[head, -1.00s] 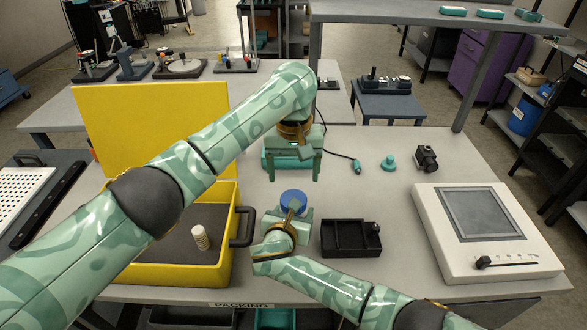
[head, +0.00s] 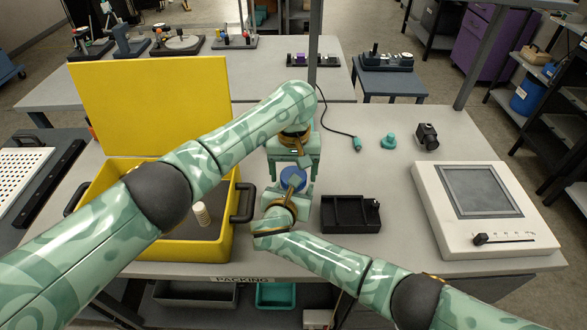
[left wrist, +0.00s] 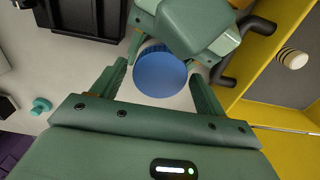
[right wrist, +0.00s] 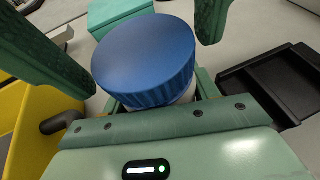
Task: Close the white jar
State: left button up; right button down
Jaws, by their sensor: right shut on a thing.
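The white jar (right wrist: 188,93) shows as a small strip of wall beneath a blue ribbed lid (right wrist: 146,58) in the right wrist view. The lid sits on top of the jar; I cannot tell how tightly. The lid also shows in the head view (head: 292,179) and in the left wrist view (left wrist: 160,72). My right gripper (head: 291,203) is shut on the jar, on the near side. My left gripper (head: 292,172) is open above, its fingers spread on either side of the lid (left wrist: 157,85) and apart from it.
An open yellow case (head: 175,250) with a beige ribbed cylinder (head: 202,214) inside stands left. A black divided tray (head: 350,214) lies right of the jar. A white panel device (head: 435,225) stands far right. A teal knob (head: 388,141) and a black block (head: 427,136) lie behind.

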pick_arm(q)
jog(key=c, duration=0.9)
jog(key=m, duration=0.6)
jog(key=shift+m, duration=0.3)
jog(key=o, duration=1.1)
jog(key=shift+r, duration=2.25)
jog(key=shift+c, duration=0.4)
